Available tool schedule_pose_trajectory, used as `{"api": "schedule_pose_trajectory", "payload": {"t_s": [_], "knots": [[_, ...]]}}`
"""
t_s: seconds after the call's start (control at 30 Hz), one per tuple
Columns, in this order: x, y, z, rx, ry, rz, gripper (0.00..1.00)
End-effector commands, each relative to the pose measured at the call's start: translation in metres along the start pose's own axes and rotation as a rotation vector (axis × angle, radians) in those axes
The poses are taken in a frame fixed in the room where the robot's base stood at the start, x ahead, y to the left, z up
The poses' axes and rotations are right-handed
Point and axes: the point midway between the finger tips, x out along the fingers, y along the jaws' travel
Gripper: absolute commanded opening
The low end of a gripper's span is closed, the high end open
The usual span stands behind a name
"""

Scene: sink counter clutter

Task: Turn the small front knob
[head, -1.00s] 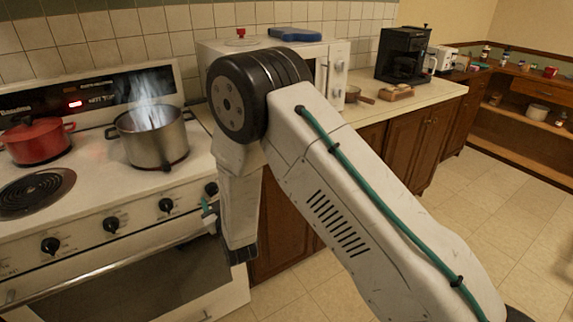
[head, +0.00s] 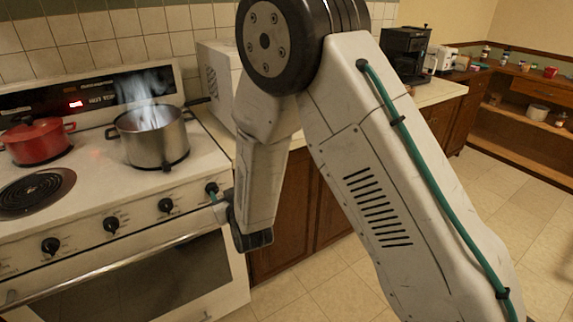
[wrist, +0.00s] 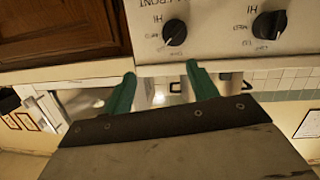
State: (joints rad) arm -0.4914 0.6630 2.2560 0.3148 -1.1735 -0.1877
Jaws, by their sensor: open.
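The stove's front panel carries several black knobs. The rightmost knob (head: 212,188) is closest to my gripper (head: 216,198); two others (head: 165,205) (head: 111,224) sit further left. In the wrist view, a knob (wrist: 174,32) under lettering that seems to read "FRONT" lies just beyond my fingertips, with another knob (wrist: 269,25) to its right. My gripper (wrist: 160,68) has two green fingers spread apart with nothing between them. They appear apart from the knob. In the head view my arm partly hides the fingers.
A steaming steel pot (head: 152,138) and a red pot (head: 37,141) stand on the stove. The oven handle (head: 110,268) runs below the knobs. Wooden cabinets (head: 300,215) adjoin the stove's right side. Open floor (head: 335,275) lies in front of them.

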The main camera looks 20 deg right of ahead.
Motion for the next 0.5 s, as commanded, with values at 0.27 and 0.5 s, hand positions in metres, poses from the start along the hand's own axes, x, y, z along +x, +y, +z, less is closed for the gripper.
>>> {"api": "schedule_pose_trajectory", "payload": {"t_s": [0.27, 0.5], "knots": [[-0.011, 0.027, -0.034, 0.049, -0.136, -0.019, 0.58], [-0.031, 0.05, -0.057, 0.084, -0.256, -0.037, 0.58]]}}
